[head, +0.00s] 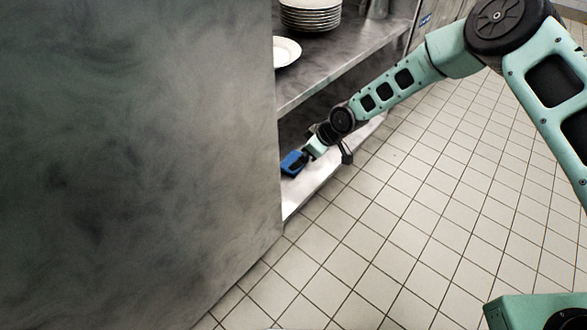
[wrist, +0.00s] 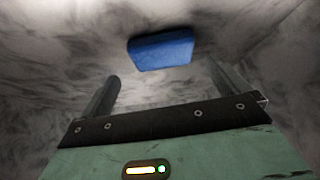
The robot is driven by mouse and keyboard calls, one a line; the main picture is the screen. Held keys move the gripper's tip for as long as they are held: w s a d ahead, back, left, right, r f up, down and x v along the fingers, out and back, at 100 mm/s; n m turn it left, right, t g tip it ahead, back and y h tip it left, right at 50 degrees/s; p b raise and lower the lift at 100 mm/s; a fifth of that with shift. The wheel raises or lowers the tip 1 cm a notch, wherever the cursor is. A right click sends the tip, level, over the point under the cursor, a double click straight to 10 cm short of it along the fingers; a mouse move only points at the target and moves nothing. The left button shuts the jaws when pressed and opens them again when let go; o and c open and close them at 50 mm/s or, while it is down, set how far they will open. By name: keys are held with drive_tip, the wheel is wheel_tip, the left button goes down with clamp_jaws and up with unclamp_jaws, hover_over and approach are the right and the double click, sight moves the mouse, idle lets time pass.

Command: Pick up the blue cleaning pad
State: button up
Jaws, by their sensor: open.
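The blue cleaning pad (head: 293,162) lies on the lower shelf (head: 309,185) of a metal counter, close to the large grey panel. In the wrist view the blue pad (wrist: 162,50) is a flat block beyond the fingertips, roughly centred between them. My gripper (wrist: 160,82) is open, and its two fingers are apart with nothing between them. In the head view my gripper (head: 308,155) reaches into the lower shelf space right beside the pad. The exact gap between fingertips and pad cannot be told there.
A large grey metal panel (head: 140,160) fills the left side. The upper shelf (head: 345,60) hangs over my gripper and holds a stack of white plates (head: 310,14) and a single plate (head: 286,51). The tiled floor (head: 400,220) at the right is clear.

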sight(294, 154)
drive_tip(key=shift+s+b+x, duration=0.2)
drive_tip(key=shift+b+x, duration=2)
drive_tip(key=shift+x, duration=0.05)
drive_tip(key=shift+w+a+f+b, duration=0.2)
drive_tip(key=shift+a+f+b, duration=0.1)
drive_tip(key=shift+a+f, duration=0.1)
drive_tip(key=shift+r, duration=0.15)
drive_tip(key=c, duration=0.8)
